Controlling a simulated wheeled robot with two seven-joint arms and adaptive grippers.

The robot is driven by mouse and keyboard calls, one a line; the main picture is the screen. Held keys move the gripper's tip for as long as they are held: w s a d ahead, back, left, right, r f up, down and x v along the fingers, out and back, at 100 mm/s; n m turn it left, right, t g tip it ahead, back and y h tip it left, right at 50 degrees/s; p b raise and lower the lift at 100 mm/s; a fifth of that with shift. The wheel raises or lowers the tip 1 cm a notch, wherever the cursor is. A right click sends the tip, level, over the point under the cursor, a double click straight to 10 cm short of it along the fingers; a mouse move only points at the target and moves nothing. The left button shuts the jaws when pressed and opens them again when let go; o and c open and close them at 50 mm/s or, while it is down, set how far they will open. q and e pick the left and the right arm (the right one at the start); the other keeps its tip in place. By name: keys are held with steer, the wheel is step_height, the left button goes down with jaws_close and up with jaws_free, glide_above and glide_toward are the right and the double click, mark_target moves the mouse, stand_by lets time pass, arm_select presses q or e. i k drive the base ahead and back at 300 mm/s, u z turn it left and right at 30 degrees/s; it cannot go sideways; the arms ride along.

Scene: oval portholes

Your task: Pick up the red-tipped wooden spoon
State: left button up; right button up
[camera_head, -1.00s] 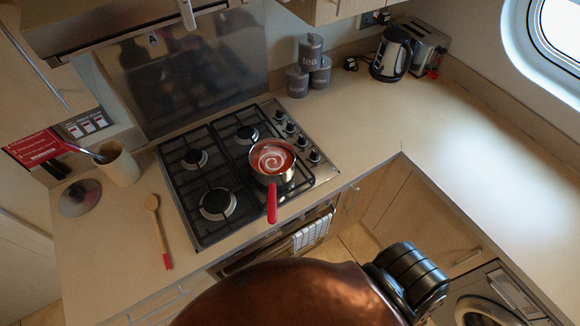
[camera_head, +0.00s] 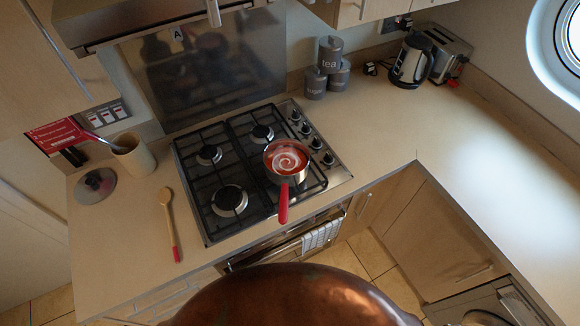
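The red-tipped wooden spoon (camera_head: 170,224) lies on the counter to the left of the hob. Its bowl end points to the back and its red handle tip points to the front edge. Nothing touches it. Neither of my grippers shows in the head view.
A gas hob (camera_head: 228,201) holds a saucepan (camera_head: 287,160) of red contents with its red handle toward the front. A utensil pot (camera_head: 133,156) and a round lid (camera_head: 95,186) stand behind the spoon. The right counter (camera_head: 490,155) is mostly clear. A copper-coloured rounded surface fills the bottom middle.

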mark_target(164, 196)
steer(key=z, duration=1.45)
steer(key=k, duration=1.65)
steer(key=u, duration=2.1)
steer(key=i, duration=0.45)
steer(key=u, duration=0.1)
